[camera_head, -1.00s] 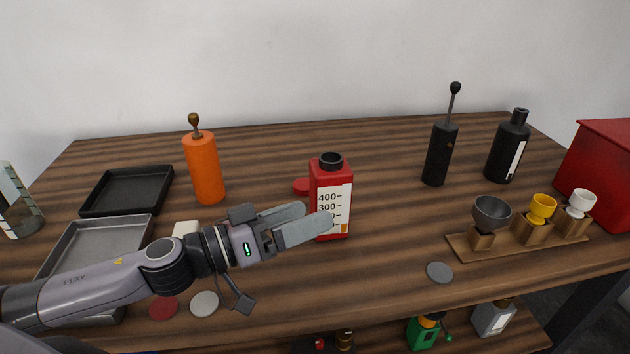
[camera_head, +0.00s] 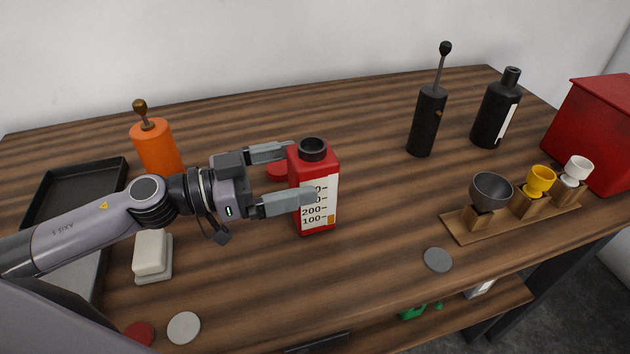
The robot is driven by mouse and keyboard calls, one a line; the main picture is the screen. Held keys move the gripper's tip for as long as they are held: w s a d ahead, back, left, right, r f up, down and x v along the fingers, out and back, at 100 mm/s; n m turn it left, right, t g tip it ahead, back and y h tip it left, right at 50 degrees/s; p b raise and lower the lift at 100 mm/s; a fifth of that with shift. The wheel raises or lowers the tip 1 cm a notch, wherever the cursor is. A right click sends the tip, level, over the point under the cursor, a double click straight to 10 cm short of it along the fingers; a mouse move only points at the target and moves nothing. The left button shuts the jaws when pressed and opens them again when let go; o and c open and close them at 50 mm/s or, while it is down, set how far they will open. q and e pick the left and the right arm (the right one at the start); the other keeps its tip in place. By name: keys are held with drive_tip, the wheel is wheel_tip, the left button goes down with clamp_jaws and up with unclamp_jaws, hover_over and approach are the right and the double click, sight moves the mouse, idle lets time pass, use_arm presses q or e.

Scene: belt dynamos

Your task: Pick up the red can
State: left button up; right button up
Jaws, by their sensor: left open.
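The red can (camera_head: 327,221) is a square red container with a black neck and a white measuring label. It stands upright near the middle of the wooden table. My left gripper (camera_head: 298,173) reaches in from the left and is open. Its near finger overlaps the label side of the can in the picture. Its far finger ends at the can's upper left, partly behind it. I cannot tell whether either finger touches the can. My right gripper is not in view.
A black grinder (camera_head: 427,122), black bottle (camera_head: 494,115), cup stand (camera_head: 508,219) and red box (camera_head: 597,130) stand right.

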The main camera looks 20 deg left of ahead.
sight(324, 163)
use_arm(q)
drive_tip(key=p+x, duration=0.1)
drive_tip(key=x, duration=0.4)
drive_tip(key=shift+w, duration=0.3)
drive_tip(key=shift+w+d+f+p, duration=0.15)
drive_tip(key=shift+d+p, duration=0.1)
drive_tip(key=shift+p, duration=0.05)
drive_tip(key=c, duration=1)
drive_tip(key=shift+c, duration=1.4)
